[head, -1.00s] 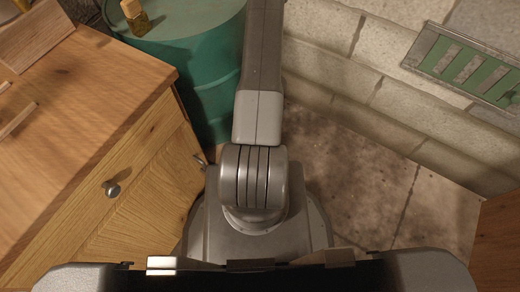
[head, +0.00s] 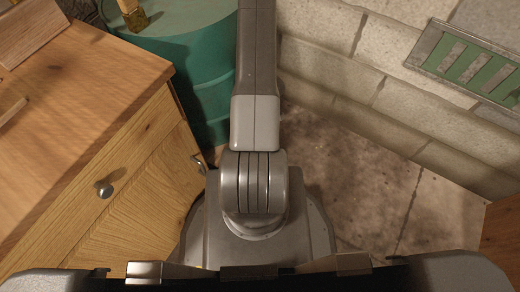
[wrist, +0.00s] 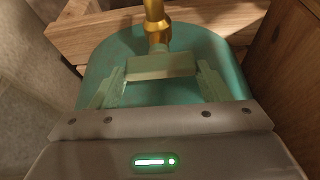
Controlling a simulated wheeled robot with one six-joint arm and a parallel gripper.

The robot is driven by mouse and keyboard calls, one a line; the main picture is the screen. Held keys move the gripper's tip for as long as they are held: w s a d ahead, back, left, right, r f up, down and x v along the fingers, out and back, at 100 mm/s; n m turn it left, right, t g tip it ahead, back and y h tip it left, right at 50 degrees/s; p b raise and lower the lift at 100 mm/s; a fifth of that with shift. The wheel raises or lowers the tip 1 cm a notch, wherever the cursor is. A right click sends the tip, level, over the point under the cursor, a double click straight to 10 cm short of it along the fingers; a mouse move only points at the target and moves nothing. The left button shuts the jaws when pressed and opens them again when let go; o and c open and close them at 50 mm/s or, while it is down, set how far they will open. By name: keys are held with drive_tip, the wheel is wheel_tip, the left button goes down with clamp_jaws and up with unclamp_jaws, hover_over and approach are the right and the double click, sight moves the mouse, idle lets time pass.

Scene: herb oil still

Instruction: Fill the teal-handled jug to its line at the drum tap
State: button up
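In the wrist view, the two fingers of my gripper (wrist: 162,88) stand well apart. A pale green bar (wrist: 160,66) spans the space between the fingertips; I cannot tell what it belongs to or whether the fingers touch it. A brass fitting (wrist: 156,22), looking like a tap, stands just beyond the bar, with a teal rounded surface (wrist: 180,95) behind it. In the head view, the teal drum (head: 200,85) stands behind my arm, which hides part of it and my gripper. I cannot make out the jug or its line.
A wooden cabinet (head: 140,190) with a round knob (head: 104,190) stands close on the left. A block wall (head: 390,100) with a green vent (head: 478,62) bounds the right. Some floor (head: 370,190) there is clear.

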drive_tip(key=o, duration=0.5)
drive_tip(key=p+v, duration=0.5)
drive_tip(key=v, duration=0.9)
drive_tip(key=shift+a, duration=0.1)
drive_tip(key=shift+f, duration=0.1)
drive_tip(key=b+x, duration=0.5)
drive_tip(key=x, duration=0.9)
drive_tip(key=shift+r+n+p, duration=0.25)
drive_tip(key=shift+n+p, duration=0.05)
drive_tip(key=shift+p, duration=0.3)
drive_tip(key=shift+f+n+g+p, duration=0.1)
drive_tip(key=shift+n+g+p, duration=0.2)
drive_tip(key=shift+n+p, duration=0.15)
